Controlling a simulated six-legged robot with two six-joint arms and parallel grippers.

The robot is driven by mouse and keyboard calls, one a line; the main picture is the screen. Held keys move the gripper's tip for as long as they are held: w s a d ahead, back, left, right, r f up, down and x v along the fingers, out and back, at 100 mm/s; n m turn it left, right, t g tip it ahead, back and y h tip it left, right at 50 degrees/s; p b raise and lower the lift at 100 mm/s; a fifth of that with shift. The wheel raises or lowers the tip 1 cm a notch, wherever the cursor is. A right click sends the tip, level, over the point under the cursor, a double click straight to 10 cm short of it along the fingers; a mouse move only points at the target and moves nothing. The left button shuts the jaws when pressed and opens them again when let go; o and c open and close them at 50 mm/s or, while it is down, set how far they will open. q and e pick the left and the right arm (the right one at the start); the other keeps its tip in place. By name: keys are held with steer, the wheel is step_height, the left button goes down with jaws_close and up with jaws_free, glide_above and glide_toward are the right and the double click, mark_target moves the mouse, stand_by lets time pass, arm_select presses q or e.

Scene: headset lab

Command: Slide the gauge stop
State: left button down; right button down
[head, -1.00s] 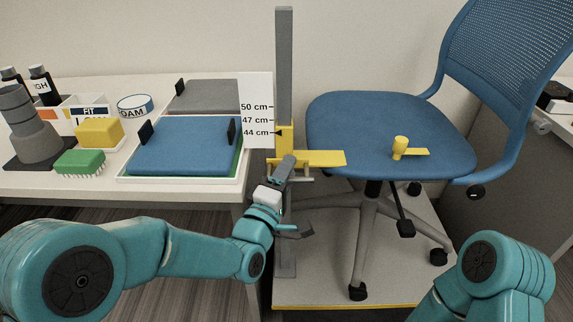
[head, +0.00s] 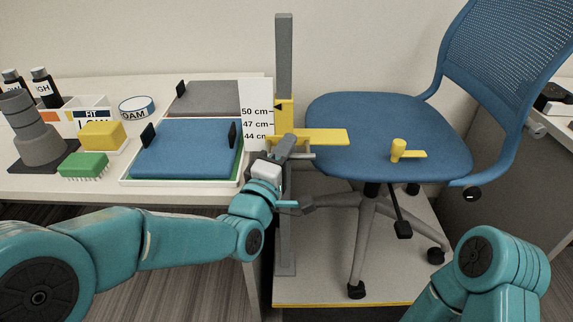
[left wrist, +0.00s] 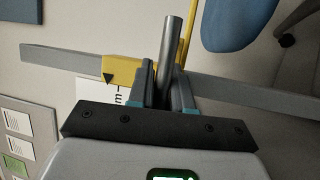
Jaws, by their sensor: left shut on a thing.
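The yellow gauge stop (head: 285,118) sits on the upright grey post (head: 284,60), with its flat yellow arm (head: 322,136) reaching right over the edge of the blue seat. Its black pointer is at about the 50 cm mark on the white scale card (head: 256,100). My left gripper (head: 281,152) is shut on the stop's grey handle, just below the yellow body. The left wrist view shows the grey handle (left wrist: 171,45) between the fingers (left wrist: 166,95), with the yellow stop (left wrist: 120,70) and its pointer beside them. My right gripper is out of view.
The blue chair (head: 400,120) stands right of the post on a pale platform (head: 325,285); a yellow knob (head: 398,150) is on its seat. The white table (head: 60,188) at left holds a blue pad (head: 185,150), a green brush (head: 84,165) and a yellow block (head: 102,136).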

arm_select(q)
step_height(320, 180, up, 13)
steer(key=p, duration=0.3)
steer(key=shift+a+f, duration=0.1)
steer(key=shift+f, duration=0.1)
steer(key=c, duration=1.1)
jaws_free()
steer(key=shift+c, duration=0.2)
steer(key=shift+f, duration=0.2)
steer(key=shift+s, duration=0.2)
steer(key=b+v, duration=0.1)
steer(key=v, duration=1.5)
